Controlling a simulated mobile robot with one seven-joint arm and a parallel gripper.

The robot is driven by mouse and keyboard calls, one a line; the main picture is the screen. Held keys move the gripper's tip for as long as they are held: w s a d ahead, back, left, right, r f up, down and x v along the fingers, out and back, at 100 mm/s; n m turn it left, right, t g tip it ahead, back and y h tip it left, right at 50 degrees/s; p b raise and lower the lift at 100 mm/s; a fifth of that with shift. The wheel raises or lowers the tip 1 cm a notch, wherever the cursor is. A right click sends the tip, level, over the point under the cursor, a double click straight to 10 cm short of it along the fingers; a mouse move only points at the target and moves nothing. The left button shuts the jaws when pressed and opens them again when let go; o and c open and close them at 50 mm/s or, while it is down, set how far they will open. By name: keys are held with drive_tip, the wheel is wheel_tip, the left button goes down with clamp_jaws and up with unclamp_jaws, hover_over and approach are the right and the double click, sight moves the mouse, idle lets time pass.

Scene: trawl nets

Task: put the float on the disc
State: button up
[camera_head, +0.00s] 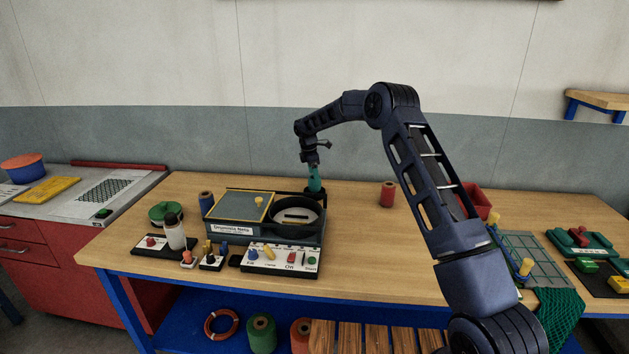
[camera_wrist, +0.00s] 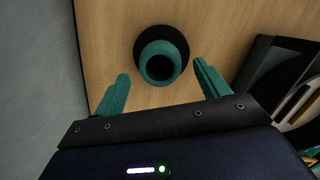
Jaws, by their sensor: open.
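A teal round piece with a dark hole in its top (camera_wrist: 159,63) stands on a wide black base (camera_wrist: 183,38); it may be the float, but I cannot be sure. My gripper (camera_wrist: 158,72) is open, one teal finger on either side of it, not closed on it. In the head view my gripper (camera_head: 314,178) points down at the table behind the grey machine, above a black base (camera_head: 314,195). A pale disc-like surface (camera_head: 308,213) lies inside the machine's round black rim (camera_head: 276,204); I take it for the disc.
The machine (camera_head: 262,235) stands close in front of my gripper. A blue spool (camera_head: 206,201), a bottle (camera_head: 175,232) and small control boards (camera_head: 280,260) lie left and in front. A red spool (camera_head: 387,194) stands right. The table's middle right is clear.

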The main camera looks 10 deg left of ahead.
wheel_tip(320, 180, up, 8)
drive_tip(key=a, duration=0.1)
drive_tip(key=s+d+r+m, duration=0.3)
drive_tip(key=s+d+r, duration=0.1)
drive_tip(key=d+r, duration=0.3)
drive_tip(key=s+d+r+m, duration=0.2)
drive_tip(key=s+d+r, duration=0.2)
drive_tip(key=d+r, duration=0.35)
drive_tip(key=s+d+r+m+t, duration=0.1)
drive_tip(key=s+d+r+m, duration=0.25)
drive_tip(key=s+d, duration=0.35)
drive_tip(key=s+d+r+m+t, duration=0.1)
drive_tip(key=s+d+r+m, duration=0.1)
drive_tip(key=s+d+r, duration=0.45)
drive_tip(key=s+d+f+m+y, duration=0.1)
drive_tip(key=s+d+m, duration=0.2)
drive_tip(key=s+d, duration=0.35)
drive_tip(key=s+d+m, duration=0.3)
drive_tip(key=s+d, duration=0.1)
drive_tip(key=s, duration=0.6)
drive_tip(key=s+d+f+m+t, duration=0.1)
drive_tip(key=s+d+f+m, duration=0.2)
drive_tip(key=s, duration=0.5)
drive_tip(key=s+d+f+m, duration=0.3)
drive_tip(key=s+f, duration=0.1)
drive_tip(key=s, duration=0.4)
drive_tip(key=shift+s+f+t+y, duration=0.2)
drive_tip(key=shift+s+t+y, duration=0.1)
drive_tip(key=shift+s+t, duration=0.1)
